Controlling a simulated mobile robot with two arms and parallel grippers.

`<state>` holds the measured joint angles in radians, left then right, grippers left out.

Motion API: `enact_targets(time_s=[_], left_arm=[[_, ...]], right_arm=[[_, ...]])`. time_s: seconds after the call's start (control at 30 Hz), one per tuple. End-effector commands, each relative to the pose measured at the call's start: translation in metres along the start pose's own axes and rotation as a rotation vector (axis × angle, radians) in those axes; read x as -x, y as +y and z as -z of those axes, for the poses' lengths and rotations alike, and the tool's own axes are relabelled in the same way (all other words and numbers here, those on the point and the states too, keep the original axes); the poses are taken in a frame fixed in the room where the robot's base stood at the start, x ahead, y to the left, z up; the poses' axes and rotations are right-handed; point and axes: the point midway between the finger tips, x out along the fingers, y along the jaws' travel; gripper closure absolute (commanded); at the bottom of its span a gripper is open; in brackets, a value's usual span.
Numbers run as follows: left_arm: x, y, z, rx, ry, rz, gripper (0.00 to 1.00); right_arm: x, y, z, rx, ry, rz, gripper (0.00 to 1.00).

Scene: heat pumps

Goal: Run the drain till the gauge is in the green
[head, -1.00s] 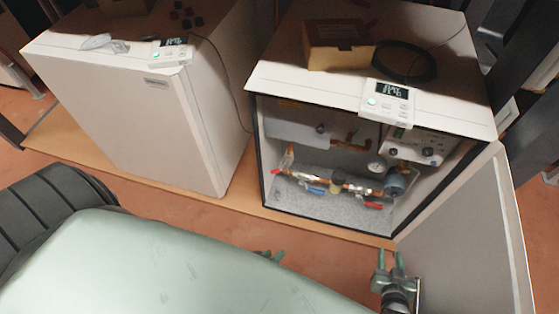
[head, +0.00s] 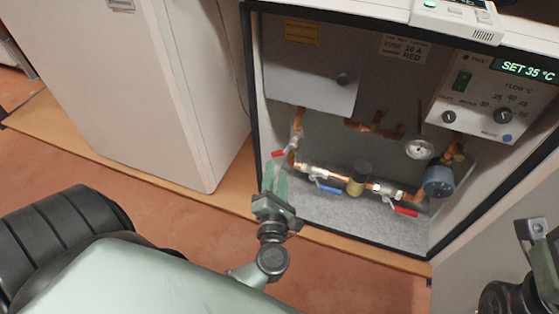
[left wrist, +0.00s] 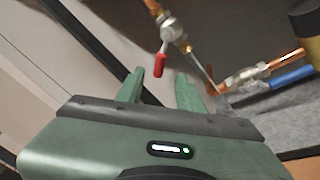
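The small round gauge (head: 420,149) sits at the right of the open cabinet's pipework; its needle and green band are too small to read. A valve with a red lever (head: 278,154) is on the left pipe. It also shows in the left wrist view (left wrist: 161,62), its lever tip at the gap between my fingers. My left gripper (head: 275,172) is open around or just short of this lever; contact is unclear. It also shows in the left wrist view (left wrist: 160,85). My right gripper (head: 532,230) is at the right edge, its fingers unclear.
A blue lever (head: 328,187) and another red lever (head: 405,211) sit along the lower pipe, with a blue round part (head: 438,181) at right. The control panel (head: 490,100) reads SET 35 °C. The open door (head: 480,240) stands at right. A closed cabinet (head: 130,90) is at left.

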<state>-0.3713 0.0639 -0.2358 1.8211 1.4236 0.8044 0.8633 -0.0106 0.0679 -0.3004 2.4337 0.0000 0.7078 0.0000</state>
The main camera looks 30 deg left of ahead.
Motion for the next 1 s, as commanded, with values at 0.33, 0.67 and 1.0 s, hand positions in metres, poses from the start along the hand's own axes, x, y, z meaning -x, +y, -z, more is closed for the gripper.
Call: enact_targets(time_s=[0.33,0.67,1.0], left_arm=[[-0.052,0.0,0.0,-0.002,-0.003,-0.003,0.63],[-0.076,0.001,-0.001,-0.005,-0.001,0.0,0.63],[-0.075,0.001,-0.001,-0.005,-0.002,0.0,1.0]], right_arm=[[-0.006,-0.002,0.003,0.006,0.042,0.016,0.64],[-0.011,-0.003,0.005,0.008,0.06,0.025,0.64],[-0.011,-0.003,0.004,0.008,0.059,0.025,0.64]])
